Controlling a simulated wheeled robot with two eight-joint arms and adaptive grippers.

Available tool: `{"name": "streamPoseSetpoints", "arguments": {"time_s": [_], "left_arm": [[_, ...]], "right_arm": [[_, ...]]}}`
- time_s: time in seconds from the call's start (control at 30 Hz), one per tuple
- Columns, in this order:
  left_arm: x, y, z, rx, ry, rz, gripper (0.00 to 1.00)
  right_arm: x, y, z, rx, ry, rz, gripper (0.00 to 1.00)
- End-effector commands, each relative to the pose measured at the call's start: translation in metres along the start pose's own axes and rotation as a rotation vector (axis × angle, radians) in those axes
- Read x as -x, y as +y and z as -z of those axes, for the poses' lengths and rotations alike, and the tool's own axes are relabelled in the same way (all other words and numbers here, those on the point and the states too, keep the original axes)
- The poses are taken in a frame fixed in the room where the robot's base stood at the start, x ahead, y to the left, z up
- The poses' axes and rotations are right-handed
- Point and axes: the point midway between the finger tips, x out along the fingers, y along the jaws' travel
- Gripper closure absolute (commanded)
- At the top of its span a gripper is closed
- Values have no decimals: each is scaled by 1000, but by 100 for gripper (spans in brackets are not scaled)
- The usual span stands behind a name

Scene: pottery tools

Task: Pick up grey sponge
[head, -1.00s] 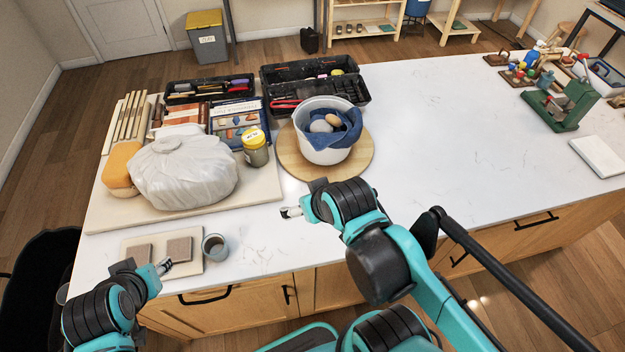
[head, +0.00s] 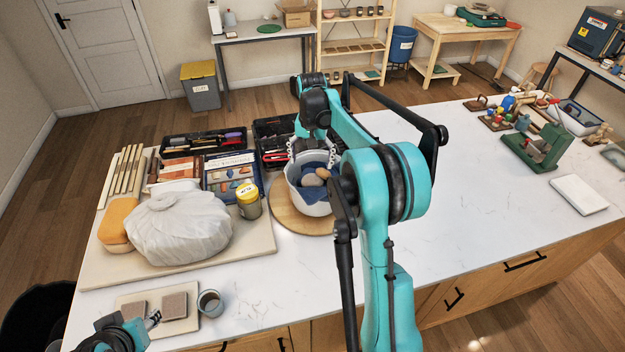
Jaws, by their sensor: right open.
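A white bucket (head: 304,199) stands on a round wooden board (head: 281,213). Inside it are a blue cloth (head: 318,195), a rounded grey sponge (head: 311,180) and a tan rounded piece (head: 323,173) beside it. My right gripper (head: 317,150) is open and points down over the bucket, its fingers apart above the sponge at the far rim. My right arm hides the bucket's right side. My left gripper (head: 152,319) is at the lower left by a small tray; whether it is open does not show.
A plastic-wrapped lump (head: 178,228), an orange sponge (head: 117,220) and a yellow-lidded jar (head: 248,202) stand left of the bucket. Black toolboxes (head: 203,143) are behind. A small cup (head: 210,303) is in front. The counter's right middle is clear.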

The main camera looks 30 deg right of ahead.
Motion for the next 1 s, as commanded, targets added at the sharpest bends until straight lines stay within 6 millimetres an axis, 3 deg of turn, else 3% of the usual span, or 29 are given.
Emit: {"name": "streamPoseSetpoints", "arguments": {"time_s": [0.17, 0.7, 1.0], "left_arm": [[2, 0, 1, 0, 0, 0, 60], [-4, 0, -3, 0, 0, 0, 60], [-4, 0, -3, 0, 0, 0, 60]], "right_arm": [[-14, 3, 13, -32, -26, -12, 13], [-84, 2, 10, -32, -25, -12, 13], [-89, 2, 9, -31, -25, -12, 13]]}}
